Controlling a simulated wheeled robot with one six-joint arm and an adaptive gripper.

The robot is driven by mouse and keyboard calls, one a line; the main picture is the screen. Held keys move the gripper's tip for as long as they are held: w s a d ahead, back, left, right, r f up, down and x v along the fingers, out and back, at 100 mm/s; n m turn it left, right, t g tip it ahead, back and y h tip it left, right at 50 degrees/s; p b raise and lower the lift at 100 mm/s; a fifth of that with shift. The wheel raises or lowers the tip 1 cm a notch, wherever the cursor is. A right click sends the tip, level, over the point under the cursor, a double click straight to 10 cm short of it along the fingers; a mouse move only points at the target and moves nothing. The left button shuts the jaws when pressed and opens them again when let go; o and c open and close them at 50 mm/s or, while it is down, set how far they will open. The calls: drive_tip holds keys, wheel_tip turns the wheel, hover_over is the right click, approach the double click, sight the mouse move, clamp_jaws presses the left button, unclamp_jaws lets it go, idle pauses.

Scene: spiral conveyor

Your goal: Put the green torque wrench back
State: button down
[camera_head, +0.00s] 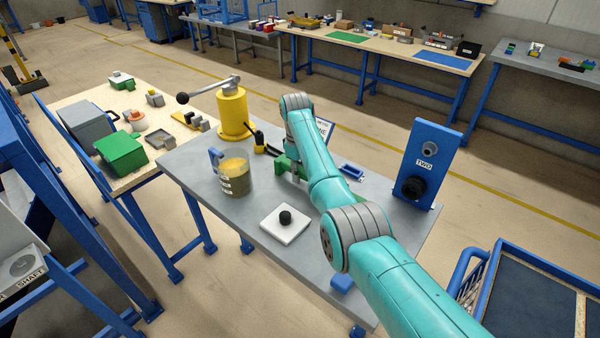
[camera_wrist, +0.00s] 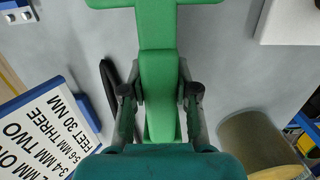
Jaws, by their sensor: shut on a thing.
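The green torque wrench (camera_wrist: 158,75) fills the middle of the wrist view, a long bar with a crosspiece at the top edge. My gripper (camera_wrist: 160,92) is shut on its bar, one dark finger on each side. In the head view a green part of the wrench (camera_head: 283,164) shows beside my wrist, above or at the grey table (camera_head: 200,180); whether it touches the table I cannot tell. My arm hides much of it. No holder for the wrench can be made out.
A clear jug (camera_head: 235,176) and a white plate with a black knob (camera_head: 284,230) stand near. A yellow cylinder with a lever (camera_head: 232,112) is behind. A lettered sign (camera_wrist: 45,125) stands close to my gripper. A blue upright panel marked TWO (camera_head: 428,160) is at the right.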

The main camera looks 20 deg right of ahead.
drive_tip(key=c, duration=0.8)
unclamp_jaws()
drive_tip(key=shift+f, duration=0.1)
drive_tip(key=r, duration=1.2)
drive_tip(key=shift+w+a, duration=0.25)
drive_tip(key=shift+w, duration=0.15)
